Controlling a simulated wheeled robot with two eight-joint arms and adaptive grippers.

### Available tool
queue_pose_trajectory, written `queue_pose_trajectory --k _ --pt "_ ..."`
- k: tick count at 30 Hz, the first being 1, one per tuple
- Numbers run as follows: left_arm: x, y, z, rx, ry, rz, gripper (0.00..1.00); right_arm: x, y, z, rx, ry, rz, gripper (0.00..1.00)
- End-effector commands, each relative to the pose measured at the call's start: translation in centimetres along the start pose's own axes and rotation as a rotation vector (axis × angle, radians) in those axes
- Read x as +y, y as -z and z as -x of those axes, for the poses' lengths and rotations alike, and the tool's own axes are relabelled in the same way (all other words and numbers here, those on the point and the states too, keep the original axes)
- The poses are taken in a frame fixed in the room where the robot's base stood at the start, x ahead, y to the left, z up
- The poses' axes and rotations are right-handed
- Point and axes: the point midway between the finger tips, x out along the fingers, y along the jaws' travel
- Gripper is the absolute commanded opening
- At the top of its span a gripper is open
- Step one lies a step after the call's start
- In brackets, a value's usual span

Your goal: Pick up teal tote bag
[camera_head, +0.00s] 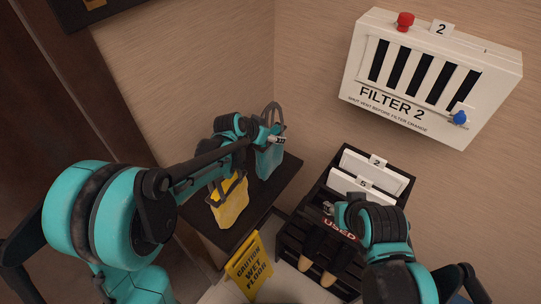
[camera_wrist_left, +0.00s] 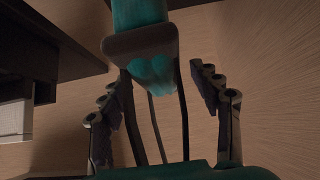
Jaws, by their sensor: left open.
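The teal tote bag (camera_head: 268,163) stands at the far end of a dark shelf in the head view, its grey handle loop rising above it. My left gripper (camera_head: 279,140) is at the bag's upper part and hides some of it. In the left wrist view the bag's teal body (camera_wrist_left: 143,14) is at the top, and its dark straps run down between the fingers of my open left gripper (camera_wrist_left: 162,82). The fingers are apart on both sides of the straps. My right gripper (camera_head: 330,209) is over the black rack, too small to tell its opening.
A yellow tote bag (camera_head: 230,204) stands on the same dark shelf (camera_head: 279,186), nearer me. A yellow wet-floor sign (camera_head: 249,262) stands below. The black rack (camera_head: 400,186) holding white panels is at right. A white filter box (camera_head: 432,80) hangs on the wall.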

Motion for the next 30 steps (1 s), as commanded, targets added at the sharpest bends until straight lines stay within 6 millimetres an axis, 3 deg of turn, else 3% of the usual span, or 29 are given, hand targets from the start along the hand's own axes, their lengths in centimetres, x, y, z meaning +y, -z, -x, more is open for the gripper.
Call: queue_pose_trajectory --k 7,14,30 --pt "0.01 0.0 -0.1 0.0 0.0 0.0 0.61 0.0 0.0 0.01 0.0 0.0 0.0 0.4" --pt "0.01 -0.01 -0.09 -0.001 0.0 0.0 0.0 0.0 0.0 0.01 0.0 0.0 0.0 0.4" --pt "0.0 0.78 0.69 0.0 0.0 0.0 0.0 0.0 0.13 0.19 0.0 0.0 0.0 0.4"
